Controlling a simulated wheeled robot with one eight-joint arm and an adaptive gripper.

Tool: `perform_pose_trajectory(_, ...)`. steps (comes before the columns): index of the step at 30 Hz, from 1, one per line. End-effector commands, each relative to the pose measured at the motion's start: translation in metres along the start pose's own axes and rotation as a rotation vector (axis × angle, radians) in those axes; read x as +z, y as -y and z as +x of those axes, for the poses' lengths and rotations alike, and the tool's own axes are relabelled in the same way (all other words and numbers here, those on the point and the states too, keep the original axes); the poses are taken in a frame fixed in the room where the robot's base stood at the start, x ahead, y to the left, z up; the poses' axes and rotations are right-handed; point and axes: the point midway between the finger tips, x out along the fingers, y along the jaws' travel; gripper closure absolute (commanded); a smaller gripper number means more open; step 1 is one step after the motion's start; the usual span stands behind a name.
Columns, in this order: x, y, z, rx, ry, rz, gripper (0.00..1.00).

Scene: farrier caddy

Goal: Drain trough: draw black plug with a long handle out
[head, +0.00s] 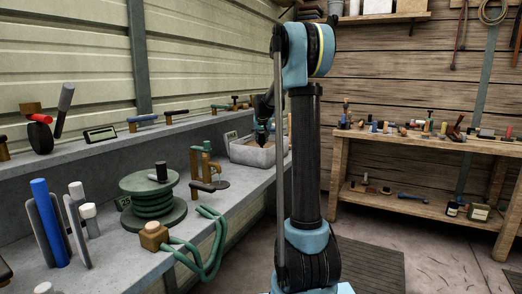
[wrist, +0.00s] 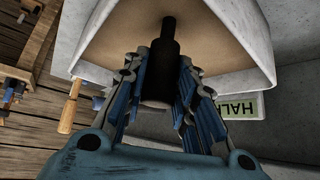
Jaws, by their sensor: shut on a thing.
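The black plug with a long handle (wrist: 161,72) is between the fingers of my gripper (wrist: 160,84) in the wrist view, and the gripper is shut on it. The plug's narrower end points toward the brownish inside of the trough; whether it touches the bottom I cannot tell. The pale grey trough (wrist: 254,38) has its rim around that inside. In the head view the trough (head: 250,154) stands on the grey ledge, and my gripper (head: 262,138) points down over it, partly hidden by my arm. The plug is not clear there.
A green hose coil (head: 152,207), a loose green hose (head: 212,240) and a brown stand (head: 203,165) are on the ledge left of the trough. A label (wrist: 245,106) is beside the trough. A wooden workbench (head: 430,140) stands at the right, with floor between.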

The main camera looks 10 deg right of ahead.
Motion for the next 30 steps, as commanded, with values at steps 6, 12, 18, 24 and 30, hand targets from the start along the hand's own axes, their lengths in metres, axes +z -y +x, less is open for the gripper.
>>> perform_pose_trajectory(6, -0.002, 0.000, -0.003, 0.000, 0.000, 0.000, 1.00)
perform_pose_trajectory(12, -0.004, 0.000, -0.005, 0.000, 0.000, 0.000, 1.00)
perform_pose_trajectory(18, -0.007, 0.000, -0.008, 0.000, 0.000, 0.000, 1.00)
perform_pose_trajectory(24, -0.009, 0.000, -0.010, 0.000, 0.000, 0.000, 1.00)
perform_pose_trajectory(30, -0.011, 0.000, -0.013, 0.000, 0.000, 0.000, 1.00)
